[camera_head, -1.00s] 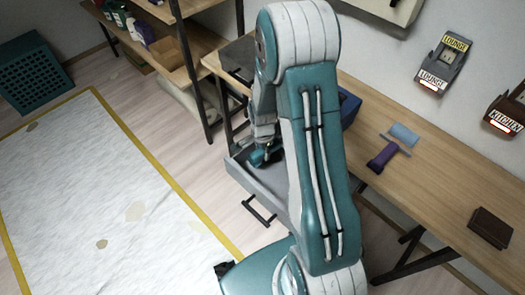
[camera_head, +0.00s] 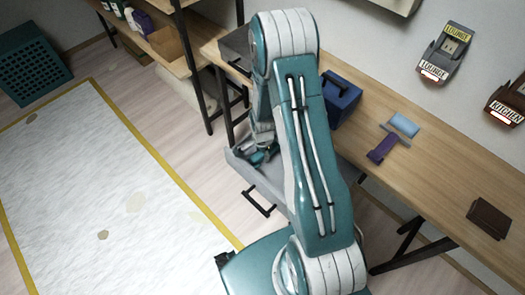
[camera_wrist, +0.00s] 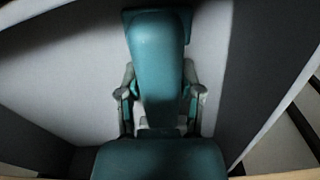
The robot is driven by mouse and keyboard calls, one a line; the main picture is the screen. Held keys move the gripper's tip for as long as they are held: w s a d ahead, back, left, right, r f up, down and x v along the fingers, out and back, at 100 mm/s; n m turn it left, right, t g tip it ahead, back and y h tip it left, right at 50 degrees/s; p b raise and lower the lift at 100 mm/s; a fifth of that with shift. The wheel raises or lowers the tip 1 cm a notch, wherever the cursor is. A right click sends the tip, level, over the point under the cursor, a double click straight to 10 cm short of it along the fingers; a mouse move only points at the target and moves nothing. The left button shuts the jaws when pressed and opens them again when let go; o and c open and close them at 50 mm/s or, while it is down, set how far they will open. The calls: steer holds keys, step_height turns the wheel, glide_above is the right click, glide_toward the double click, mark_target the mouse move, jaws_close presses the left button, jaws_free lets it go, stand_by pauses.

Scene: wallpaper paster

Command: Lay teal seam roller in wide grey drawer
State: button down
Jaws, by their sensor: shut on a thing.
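The teal seam roller (camera_wrist: 158,62) is between my gripper's two fingers (camera_wrist: 160,100) in the wrist view, reaching forward from the palm. My gripper is shut on it. The wide grey drawer (camera_head: 262,186) is pulled out below the workbench, with its black handle toward the floor. In the head view my gripper (camera_head: 262,154) is low, inside the drawer's opening. Pale drawer floor and dark side walls surround the roller in the wrist view. I cannot tell whether the roller touches the drawer floor. My arm hides the drawer's right part.
A shelf rack (camera_head: 187,75) stands at the back left.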

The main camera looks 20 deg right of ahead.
steer(key=shift+f, duration=0.65)
stand_by(0.6)
steer(key=shift+c, duration=0.9)
jaws_free()
steer(key=shift+r, duration=0.1)
step_height(320, 180, up, 12)
steer(key=shift+f, duration=0.15)
